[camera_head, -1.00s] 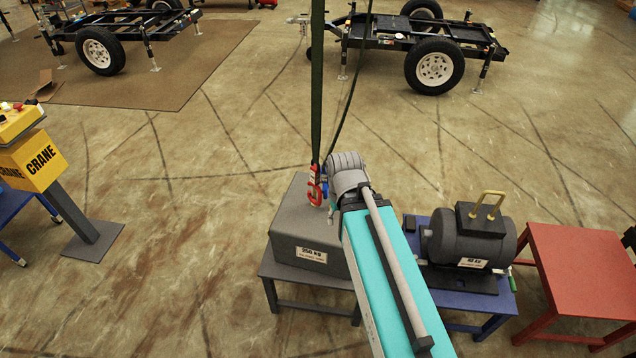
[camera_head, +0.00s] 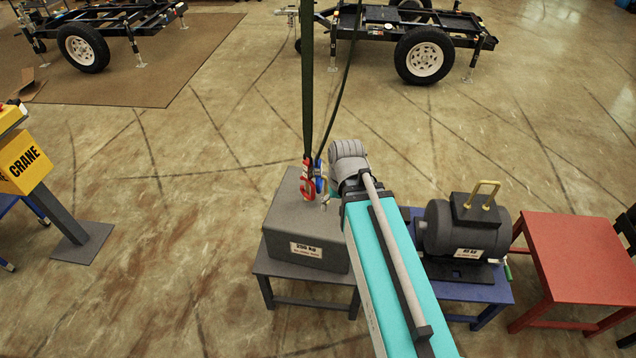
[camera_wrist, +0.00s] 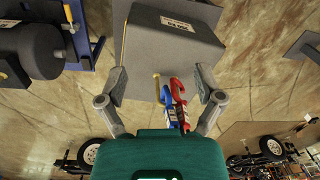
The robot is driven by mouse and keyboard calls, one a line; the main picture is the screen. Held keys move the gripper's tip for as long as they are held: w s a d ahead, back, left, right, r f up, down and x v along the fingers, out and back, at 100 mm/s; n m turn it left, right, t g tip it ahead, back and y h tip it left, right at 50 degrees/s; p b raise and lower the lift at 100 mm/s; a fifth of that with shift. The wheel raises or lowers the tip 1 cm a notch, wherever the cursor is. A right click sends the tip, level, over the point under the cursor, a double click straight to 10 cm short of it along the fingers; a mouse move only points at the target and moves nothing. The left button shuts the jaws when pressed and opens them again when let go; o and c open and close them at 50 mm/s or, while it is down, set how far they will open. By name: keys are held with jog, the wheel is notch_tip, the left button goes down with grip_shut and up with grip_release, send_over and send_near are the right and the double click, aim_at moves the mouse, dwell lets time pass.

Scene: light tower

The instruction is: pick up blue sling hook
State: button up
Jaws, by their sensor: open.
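The blue sling hook (camera_head: 319,176) hangs at the end of a dark green sling, right beside a red hook (camera_head: 308,182), over the grey 250 kg block (camera_head: 307,226). In the wrist view the blue hook (camera_wrist: 169,108) lies just left of the red hook (camera_wrist: 180,92), the two close together. My gripper (camera_wrist: 160,92) is open, with one finger on each side of the hooks and the block's brass lifting eye (camera_wrist: 157,88). In the head view my arm hides most of the gripper. I cannot tell whether either hook touches the eye.
The block stands on a grey table (camera_head: 275,272). A dark motor with a brass handle (camera_head: 463,230) sits on a blue table at right, beside a red table (camera_head: 573,250). The yellow crane control box (camera_head: 22,163) is at left. Two slings (camera_head: 308,80) rise from the hooks.

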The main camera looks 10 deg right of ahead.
jog(key=w+f+m+y+b, duration=0.3)
jog(key=w+f+m+b, duration=0.2)
jog(key=w+f+b, duration=0.15)
jog(key=w+d+f+m+t+y+b, duration=0.2)
jog(key=w+d+m+t+y+b, duration=0.4)
jog(key=w+d+m+b, duration=0.6)
jog(key=w+m+y+b, duration=0.1)
jog(key=w+y, duration=0.1)
jog(key=w, duration=0.2)
jog(key=shift+f+m+b, duration=0.3)
jog(key=shift+f, duration=0.05)
jog(key=shift+w, duration=0.15)
jog(key=b, duration=0.3)
send_near(319, 174)
jog(key=w+a+f, duration=0.2)
jog(key=w, duration=0.1)
jog(key=shift+x, duration=0.9)
jog(key=shift+w+r, duration=0.1)
jog(key=shift+r, duration=0.05)
